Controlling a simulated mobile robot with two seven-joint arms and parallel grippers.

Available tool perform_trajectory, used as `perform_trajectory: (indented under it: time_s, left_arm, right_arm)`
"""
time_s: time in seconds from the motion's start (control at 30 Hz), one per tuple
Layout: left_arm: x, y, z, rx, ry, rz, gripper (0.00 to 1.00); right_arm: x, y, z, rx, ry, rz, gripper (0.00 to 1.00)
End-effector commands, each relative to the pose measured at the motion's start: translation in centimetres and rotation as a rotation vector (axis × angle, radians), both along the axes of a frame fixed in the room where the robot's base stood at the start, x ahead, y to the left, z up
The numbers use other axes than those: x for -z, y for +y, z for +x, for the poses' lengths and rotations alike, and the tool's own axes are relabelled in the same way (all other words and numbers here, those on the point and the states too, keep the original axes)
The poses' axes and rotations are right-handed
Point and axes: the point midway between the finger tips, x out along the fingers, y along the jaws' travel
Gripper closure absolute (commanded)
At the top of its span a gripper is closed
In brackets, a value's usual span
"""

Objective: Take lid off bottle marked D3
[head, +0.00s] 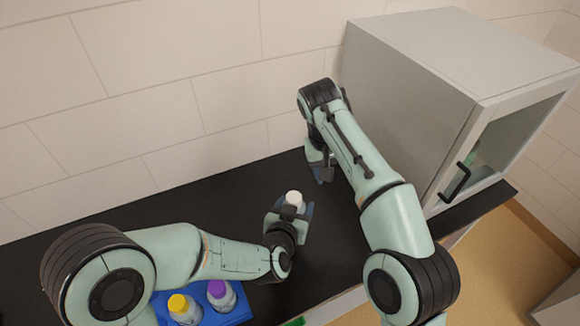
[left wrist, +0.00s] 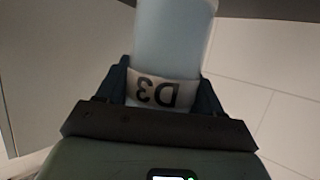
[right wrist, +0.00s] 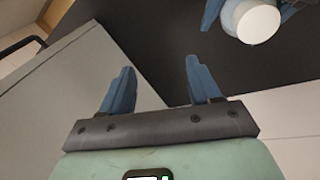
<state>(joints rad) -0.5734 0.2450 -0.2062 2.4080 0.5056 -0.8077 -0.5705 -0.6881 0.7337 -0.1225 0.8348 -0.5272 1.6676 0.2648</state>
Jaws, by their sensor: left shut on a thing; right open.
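The bottle marked D3 (left wrist: 172,40) is pale, and its label (left wrist: 152,93) appears upside down in the left wrist view. My left gripper (left wrist: 165,85) is shut on this bottle around the label. In the head view my left gripper (head: 289,212) holds it over the black counter, with its white lid (head: 294,198) on top. The lid also shows at the top right of the right wrist view (right wrist: 258,22). My right gripper (head: 322,168) is open and empty, apart from the bottle and behind it in the head view. Its spread fingers show in the right wrist view (right wrist: 155,88).
A blue crate (head: 234,314) at the front holds a yellow-capped bottle (head: 183,308) and a purple-capped bottle (head: 221,294). A grey cabinet (head: 420,90) with a black handle (head: 455,183) stands at the right. The black counter (head: 130,213) is clear along the tiled wall.

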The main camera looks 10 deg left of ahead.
Motion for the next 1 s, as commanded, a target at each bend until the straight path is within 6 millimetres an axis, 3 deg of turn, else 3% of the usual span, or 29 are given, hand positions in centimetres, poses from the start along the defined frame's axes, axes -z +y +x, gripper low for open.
perform_trajectory:
  time_s: [0.03, 0.1, 0.3, 0.6, 1.0]
  left_arm:
    - [-0.1, 0.0, 0.0, 0.0, -0.002, 0.0, 1.0]
    - [-0.1, 0.0, 0.0, 0.0, -0.002, 0.0, 1.0]
    - [-0.1, 0.0, 0.0, 0.0, -0.002, 0.0, 1.0]
    - [-0.1, 0.0, 0.0, 0.0, -0.002, 0.0, 1.0]
    - [-0.1, 0.0, 0.0, 0.0, -0.002, 0.0, 1.0]
  right_arm:
    - [-0.8, 2.2, -0.5, 0.049, -0.005, 0.039, 0.38]
    - [-1.7, 4.4, -1.4, 0.129, 0.001, 0.088, 0.38]
    - [-3.4, 8.0, -3.7, 0.321, 0.05, 0.194, 0.38]
    - [-3.9, 9.1, -4.8, 0.425, 0.092, 0.238, 0.38]
    - [-1.5, 9.0, -4.8, 0.423, 0.092, 0.236, 0.38]
